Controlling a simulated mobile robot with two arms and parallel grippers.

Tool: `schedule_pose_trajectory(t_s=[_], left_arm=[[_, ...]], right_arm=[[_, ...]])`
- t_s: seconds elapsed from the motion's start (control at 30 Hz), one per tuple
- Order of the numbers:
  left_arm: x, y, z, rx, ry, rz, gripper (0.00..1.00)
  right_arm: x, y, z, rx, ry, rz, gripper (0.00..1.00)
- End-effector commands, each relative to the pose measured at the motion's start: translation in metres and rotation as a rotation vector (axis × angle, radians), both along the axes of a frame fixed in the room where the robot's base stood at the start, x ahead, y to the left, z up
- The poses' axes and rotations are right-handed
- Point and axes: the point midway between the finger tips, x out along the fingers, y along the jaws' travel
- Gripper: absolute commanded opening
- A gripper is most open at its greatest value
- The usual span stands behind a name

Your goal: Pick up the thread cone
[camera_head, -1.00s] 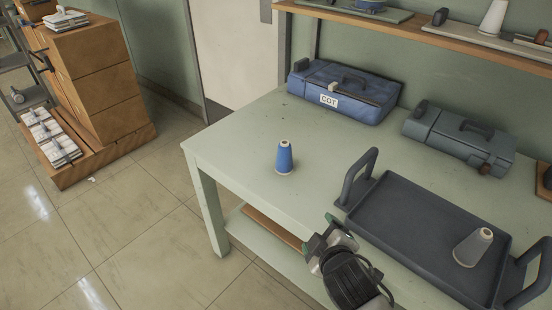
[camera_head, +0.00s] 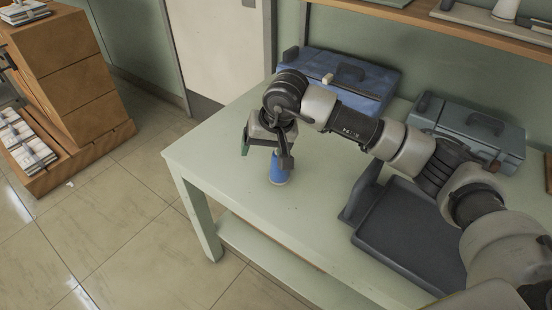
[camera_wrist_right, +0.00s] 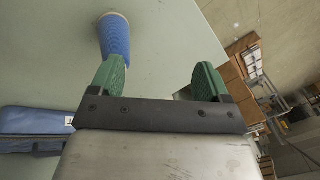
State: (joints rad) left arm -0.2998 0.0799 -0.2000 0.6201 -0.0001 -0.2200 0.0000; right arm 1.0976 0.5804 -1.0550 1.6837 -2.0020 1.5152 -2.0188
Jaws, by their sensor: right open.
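A blue thread cone (camera_head: 279,170) stands upright on the pale green table (camera_head: 212,160), near its left end. My right gripper (camera_head: 264,158) is above and beside the cone, pointing down, and hides its top in the head view. In the right wrist view the cone (camera_wrist_right: 115,38) lies ahead of the gripper's left finger, outside the gap. The green fingers (camera_wrist_right: 158,78) are apart with nothing between them. My left gripper is not in view.
A blue case (camera_head: 350,75) and a grey case (camera_head: 470,125) stand along the table's back. A dark tray (camera_head: 410,235) lies under my right arm. A wooden shelf (camera_head: 400,18) runs above. The table's front left is clear.

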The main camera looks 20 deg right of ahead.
Motion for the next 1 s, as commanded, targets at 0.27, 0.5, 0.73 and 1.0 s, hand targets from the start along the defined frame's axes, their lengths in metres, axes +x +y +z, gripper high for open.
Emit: schedule_pose_trajectory(t_s=[0.27, 0.5, 0.73, 1.0], left_arm=[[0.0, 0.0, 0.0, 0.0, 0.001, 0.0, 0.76], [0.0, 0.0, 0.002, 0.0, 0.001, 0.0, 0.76], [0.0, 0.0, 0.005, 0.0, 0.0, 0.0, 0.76], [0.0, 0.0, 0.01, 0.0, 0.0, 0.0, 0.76]], right_arm=[[0.02, -0.053, 0.007, -0.28, -0.037, 0.02, 0.78], [0.029, -0.053, -0.028, -0.275, -0.037, 0.02, 0.78], [0.031, -0.052, -0.046, -0.274, -0.036, 0.02, 0.78], [0.036, -0.05, -0.084, -0.272, -0.037, 0.019, 0.78]])
